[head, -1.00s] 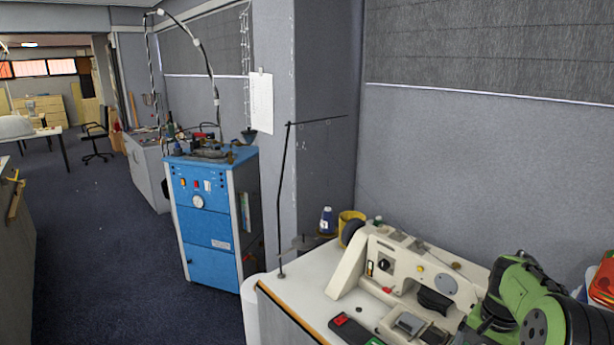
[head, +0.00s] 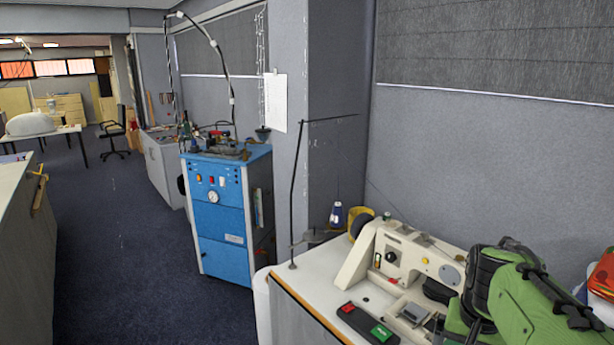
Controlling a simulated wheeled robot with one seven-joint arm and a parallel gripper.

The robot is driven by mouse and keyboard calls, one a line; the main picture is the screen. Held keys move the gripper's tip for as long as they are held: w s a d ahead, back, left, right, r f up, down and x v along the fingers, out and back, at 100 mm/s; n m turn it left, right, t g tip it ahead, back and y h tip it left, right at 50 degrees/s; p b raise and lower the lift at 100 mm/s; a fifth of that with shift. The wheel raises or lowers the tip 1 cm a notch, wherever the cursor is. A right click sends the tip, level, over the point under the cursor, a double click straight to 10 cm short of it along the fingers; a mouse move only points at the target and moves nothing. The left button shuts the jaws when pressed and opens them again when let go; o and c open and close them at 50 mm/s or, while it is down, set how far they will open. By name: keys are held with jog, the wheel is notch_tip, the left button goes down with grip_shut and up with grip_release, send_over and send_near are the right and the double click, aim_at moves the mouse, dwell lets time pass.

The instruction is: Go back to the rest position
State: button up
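Part of my green and black arm (head: 520,295) shows at the lower right in the head view, in front of a cream sewing machine (head: 398,246). It covers the right part of the machine. I cannot tell whether it touches the machine. My gripper is not visible, so nothing shows of what it holds.
The sewing machine stands on a white table (head: 318,268), with a red and green switch box (head: 366,324) at its front. A thin black stand (head: 298,195) rises there. A blue cabinet (head: 222,215) stands beyond. Dark carpet (head: 120,250) is free between it and the left counter (head: 22,225).

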jog(key=s+a+r+n+t+y, duration=0.1)
jog(key=s+a+n+t, duration=0.3)
jog(key=s+a, duration=0.9)
jog(key=s+r+n, duration=0.1)
jog(key=s+n, duration=0.1)
jog(key=s, duration=0.2)
jog(key=shift+s+a+r+y, duration=0.15)
jog(key=shift+s+a+y, duration=0.05)
jog(key=shift+a+y, duration=0.1)
jog(key=shift+d, duration=0.1)
